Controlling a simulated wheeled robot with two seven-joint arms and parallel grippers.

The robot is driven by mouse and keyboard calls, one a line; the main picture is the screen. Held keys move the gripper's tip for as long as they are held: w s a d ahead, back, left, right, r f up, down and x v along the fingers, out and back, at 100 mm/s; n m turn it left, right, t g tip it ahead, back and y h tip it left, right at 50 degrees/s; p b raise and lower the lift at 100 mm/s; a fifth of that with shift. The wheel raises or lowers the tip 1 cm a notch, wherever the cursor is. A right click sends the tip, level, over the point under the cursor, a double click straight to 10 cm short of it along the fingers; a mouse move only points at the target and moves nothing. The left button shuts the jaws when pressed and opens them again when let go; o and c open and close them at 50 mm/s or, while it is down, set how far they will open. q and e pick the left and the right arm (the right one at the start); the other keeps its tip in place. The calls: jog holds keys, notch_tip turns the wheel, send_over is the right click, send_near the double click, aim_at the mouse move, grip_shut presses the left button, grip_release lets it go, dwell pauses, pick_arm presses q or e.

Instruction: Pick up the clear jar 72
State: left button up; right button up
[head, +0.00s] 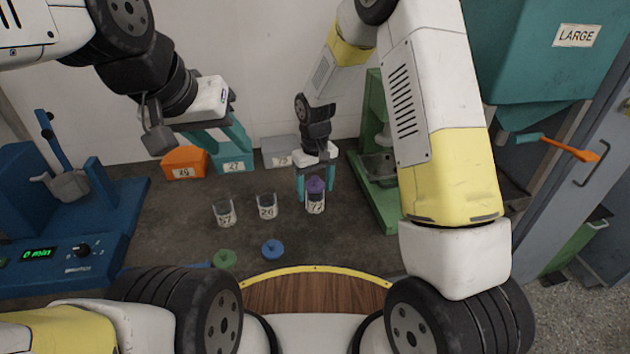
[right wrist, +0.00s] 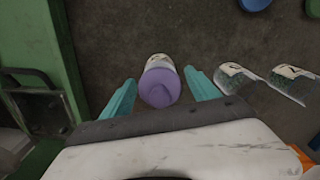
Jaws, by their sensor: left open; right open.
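The clear jar 72 (head: 315,206) stands upright on the dark bench with a purple lid (head: 315,184) on it. My right gripper (head: 315,181) is open and comes down over this jar, one teal finger on either side of it. In the right wrist view the jar (right wrist: 159,63) and its purple lid (right wrist: 160,87) sit between the open fingers, with a gap showing on both sides of the lid. My left gripper (head: 217,143) is open and empty, above the bins at the back left.
Two open clear jars, one (head: 224,214) and another (head: 267,207), stand left of jar 72. A green lid (head: 225,258) and blue lid (head: 272,249) lie in front. An orange bin (head: 184,164) and grey bin (head: 279,152) are behind. A green machine (head: 376,205) stands close on the right.

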jog(key=c, duration=1.4)
jog(key=shift+r, duration=0.1)
jog(key=shift+c, duration=0.2)
